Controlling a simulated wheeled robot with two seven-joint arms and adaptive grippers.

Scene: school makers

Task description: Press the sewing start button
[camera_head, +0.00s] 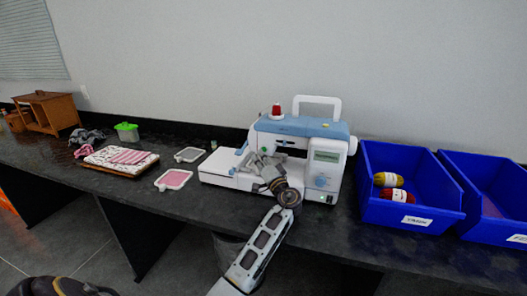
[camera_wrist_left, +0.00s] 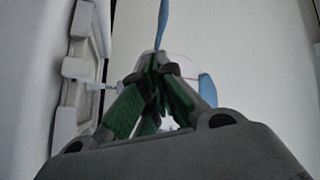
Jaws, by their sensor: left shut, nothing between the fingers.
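A white and light-blue sewing machine (camera_head: 328,158) stands on the dark counter, with a small screen and a blue dial on its right column. A small green-lit spot (camera_head: 322,197) shows low on that column; I cannot tell whether it is the start button. My left gripper (camera_head: 256,161) is in front of the machine's arm, over its white bed, and hides the needle area. In the left wrist view my left gripper (camera_wrist_left: 160,62) has its green-padded fingers together and empty, close to the machine's white body (camera_wrist_left: 85,60). Contact cannot be told. My right gripper is out of view.
Two blue bins stand right of the machine; the nearer bin (camera_head: 412,191) holds yarn balls. A wooden box (camera_head: 48,113) stands far left.

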